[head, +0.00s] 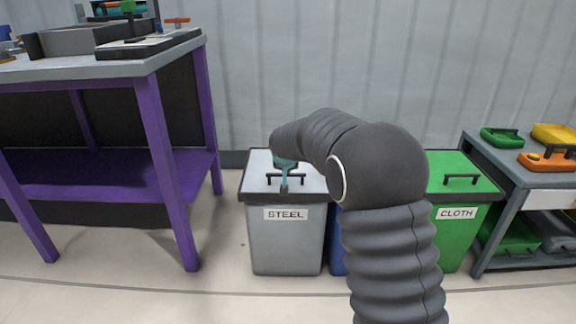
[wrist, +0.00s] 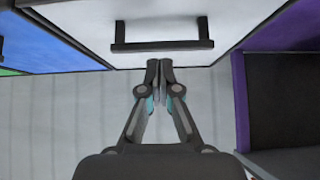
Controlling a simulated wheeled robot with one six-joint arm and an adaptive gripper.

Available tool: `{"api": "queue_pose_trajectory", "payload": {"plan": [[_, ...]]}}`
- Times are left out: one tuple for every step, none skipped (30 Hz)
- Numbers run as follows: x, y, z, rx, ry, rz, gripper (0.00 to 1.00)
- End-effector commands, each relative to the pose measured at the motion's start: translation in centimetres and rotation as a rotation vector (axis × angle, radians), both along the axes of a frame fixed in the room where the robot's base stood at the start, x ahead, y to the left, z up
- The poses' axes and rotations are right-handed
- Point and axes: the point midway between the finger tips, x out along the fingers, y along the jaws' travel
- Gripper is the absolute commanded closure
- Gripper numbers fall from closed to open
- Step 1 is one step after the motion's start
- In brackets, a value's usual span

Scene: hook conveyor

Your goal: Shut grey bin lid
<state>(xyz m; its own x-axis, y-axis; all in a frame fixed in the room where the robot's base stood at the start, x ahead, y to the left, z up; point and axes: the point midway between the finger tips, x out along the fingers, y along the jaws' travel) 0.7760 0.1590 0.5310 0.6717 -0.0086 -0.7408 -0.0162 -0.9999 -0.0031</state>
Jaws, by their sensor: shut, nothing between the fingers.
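The grey bin (head: 285,245) is labelled STEEL and stands on the floor left of my arm. Its light grey lid (head: 310,160) lies flat across the top, with a dark rim and a black bar handle (head: 299,180). The lid looks down on the bin. My gripper (head: 284,187) is over the lid beside the handle, pointing down. In the wrist view my gripper (wrist: 160,66) has its fingertips together and empty, close to the lid's edge and the handle (wrist: 162,44). I cannot tell whether the fingertips touch the lid.
A blue bin (head: 337,245), mostly hidden by my arm, stands right of the grey bin. A green CLOTH bin (head: 455,235) with its lid down is farther right. A purple-legged bench (head: 160,150) is at left, a shelf with trays (head: 515,185) at right. The front floor is clear.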

Motion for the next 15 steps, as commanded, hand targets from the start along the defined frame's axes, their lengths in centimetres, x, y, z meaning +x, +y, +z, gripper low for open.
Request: {"api": "queue_pose_trajectory", "payload": {"plan": [[-0.9, 0.1, -0.6, -0.001, 0.001, 0.002, 1.00], [-1.4, 0.1, -0.8, -0.001, 0.000, 0.004, 1.00], [-2.0, 0.2, -0.9, 0.001, -0.002, 0.003, 1.00], [-2.6, 0.2, -1.1, 0.001, -0.002, 0.003, 1.00], [-3.1, 0.2, -1.3, 0.001, -0.002, 0.003, 1.00], [-3.8, 0.2, -1.5, 0.001, -0.003, 0.003, 1.00], [-4.3, 0.2, -1.7, 0.000, -0.003, 0.003, 1.00], [-4.8, 0.1, -1.9, 0.001, -0.004, 0.003, 1.00], [-5.4, 0.1, -2.1, 0.001, -0.004, 0.003, 1.00], [-5.8, 0.1, -2.2, 0.002, -0.004, 0.002, 1.00], [-6.2, 0.1, -2.2, 0.001, -0.005, 0.002, 1.00], [-6.7, 0.1, -2.3, 0.002, -0.004, 0.001, 1.00], [-6.9, 0.1, -2.4, 0.001, -0.004, 0.001, 1.00], [-7.2, 0.1, -2.5, 0.001, -0.004, 0.000, 1.00], [-7.5, 0.1, -2.6, 0.001, -0.004, 0.000, 1.00]]}}
